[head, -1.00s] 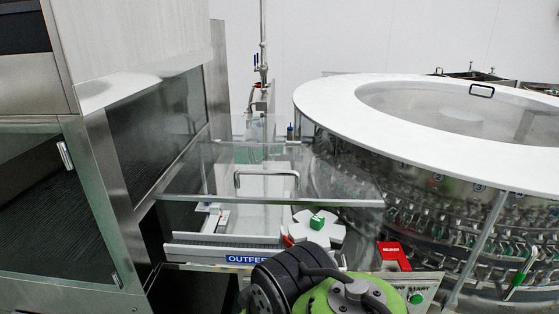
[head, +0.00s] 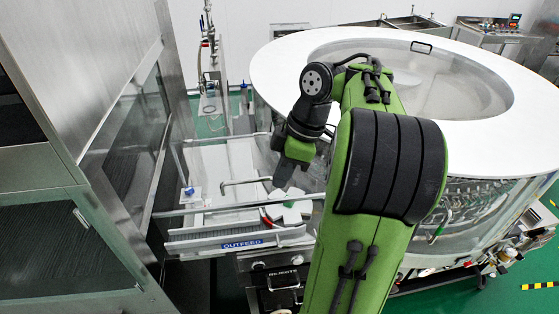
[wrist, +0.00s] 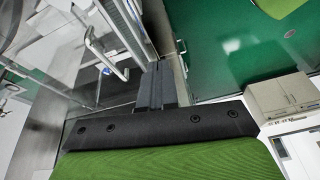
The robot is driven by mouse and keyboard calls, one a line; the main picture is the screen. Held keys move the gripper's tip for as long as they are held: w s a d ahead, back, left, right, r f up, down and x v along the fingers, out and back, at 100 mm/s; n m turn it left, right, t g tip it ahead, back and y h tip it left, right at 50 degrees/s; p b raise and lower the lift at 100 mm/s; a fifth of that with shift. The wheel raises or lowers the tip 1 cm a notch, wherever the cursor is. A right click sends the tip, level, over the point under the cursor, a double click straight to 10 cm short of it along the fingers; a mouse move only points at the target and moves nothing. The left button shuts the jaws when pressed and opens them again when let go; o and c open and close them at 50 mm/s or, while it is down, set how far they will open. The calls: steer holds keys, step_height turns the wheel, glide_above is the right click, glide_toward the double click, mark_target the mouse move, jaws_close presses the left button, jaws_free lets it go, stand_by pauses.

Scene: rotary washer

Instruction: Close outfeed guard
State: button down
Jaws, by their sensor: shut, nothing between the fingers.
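The outfeed guard is a clear panel with a metal front bar (head: 180,211) and a bent metal handle (head: 245,182), above the white outfeed deck at the left of the round machine. How far the panel is swung is hard to tell through its clear surface. My gripper (head: 282,181) points down just right of the handle's right end in the head view. In the wrist view the fingers of my gripper (wrist: 155,70) are together and empty. The handle (wrist: 105,50) lies left of them, with a visible gap. My forearm hides part of the guard's right side.
The blue OUTFEED label (head: 242,244) is on the front rail below the guard. A white star wheel (head: 290,205) sits under the guard's right part. The round machine's white rim (head: 275,75) is to the right; a steel cabinet (head: 75,240) stands close on the left.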

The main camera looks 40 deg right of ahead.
steer(key=s+d+r+n+p, duration=0.25)
steer(key=s+d+r, duration=0.2)
steer(key=d, duration=0.25)
steer(key=w+a+b+x, duration=0.1)
steer(key=b+x, duration=0.7)
steer(key=x, duration=0.6)
steer(key=shift+m+y+b, duration=0.3)
steer(key=shift+m+b, duration=0.1)
steer(key=shift+m, duration=0.05)
steer(key=shift+a, duration=0.1)
